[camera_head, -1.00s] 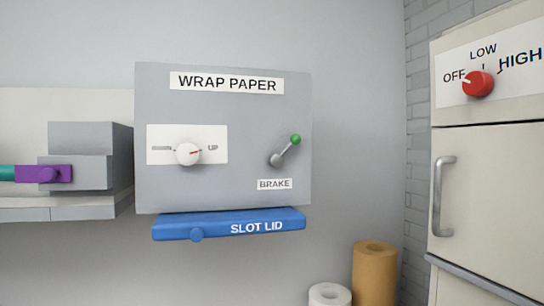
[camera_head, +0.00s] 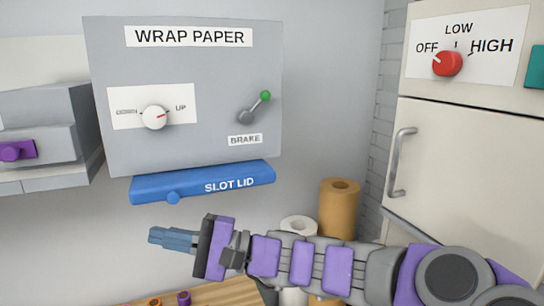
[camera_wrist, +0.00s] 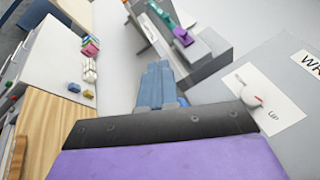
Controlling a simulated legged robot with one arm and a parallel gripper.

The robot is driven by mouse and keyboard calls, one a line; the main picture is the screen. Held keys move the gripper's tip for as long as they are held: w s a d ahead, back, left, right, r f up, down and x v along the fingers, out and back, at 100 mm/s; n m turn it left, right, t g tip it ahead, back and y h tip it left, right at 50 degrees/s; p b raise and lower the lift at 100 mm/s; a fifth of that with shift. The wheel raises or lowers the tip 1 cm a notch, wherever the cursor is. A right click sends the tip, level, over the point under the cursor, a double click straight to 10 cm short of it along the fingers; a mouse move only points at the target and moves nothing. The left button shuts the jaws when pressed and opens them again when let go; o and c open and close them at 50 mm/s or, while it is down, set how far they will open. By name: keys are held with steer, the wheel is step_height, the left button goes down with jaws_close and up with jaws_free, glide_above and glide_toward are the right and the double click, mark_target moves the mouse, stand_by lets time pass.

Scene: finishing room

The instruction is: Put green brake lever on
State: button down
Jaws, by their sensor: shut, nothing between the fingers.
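The brake lever (camera_head: 256,106) is a short grey lever with a green ball tip on the grey wrap paper box, above the BRAKE label. It tilts up and to the right. My gripper (camera_head: 158,238) is shut and empty. It is below and left of the lever, below the blue slot lid, pointing left. In the wrist view, my blue fingers (camera_wrist: 158,85) are together, with the white dial at their right. The lever does not show in the wrist view.
The box also has a white dial (camera_head: 155,117) and a blue slot lid (camera_head: 203,181) under it. Paper rolls (camera_head: 339,205) stand below right. A cabinet with a red knob (camera_head: 447,63) is at right. A wooden surface (camera_head: 215,293) lies below.

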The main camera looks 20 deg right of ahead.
steer(key=w+d+r+m+t+h+p, duration=0.2)
steer(key=w+d+r+m+t, duration=0.3)
steer(key=d, duration=0.4)
steer(key=w+d+r+m+t+h+p, duration=0.1)
steer(key=w+d+r+m+t+h, duration=0.1)
steer(key=w+d+m+t, duration=0.5)
steer(key=w+d+f+m+t+h+p, duration=0.1)
steer(key=d+m+t+h, duration=0.3)
steer(key=d+m+h, duration=0.5)
steer(key=w+d+h+p, duration=0.1)
steer(key=d, duration=0.5)
steer(key=shift+w+f+h, duration=0.15)
steer(key=shift+w+h, duration=0.15)
steer(key=shift+w, duration=0.1)
steer(key=p, duration=0.3)
glide_toward(256, 106)
steer(key=w+d, duration=0.3)
steer(key=w, duration=0.2)
steer(key=r, duration=0.1)
steer(key=r+p, duration=0.1)
steer(key=r, duration=0.1)
steer(key=shift+w+a+r, duration=0.3)
steer(key=shift+w+a, duration=0.05)
steer(key=shift+a, duration=0.05)
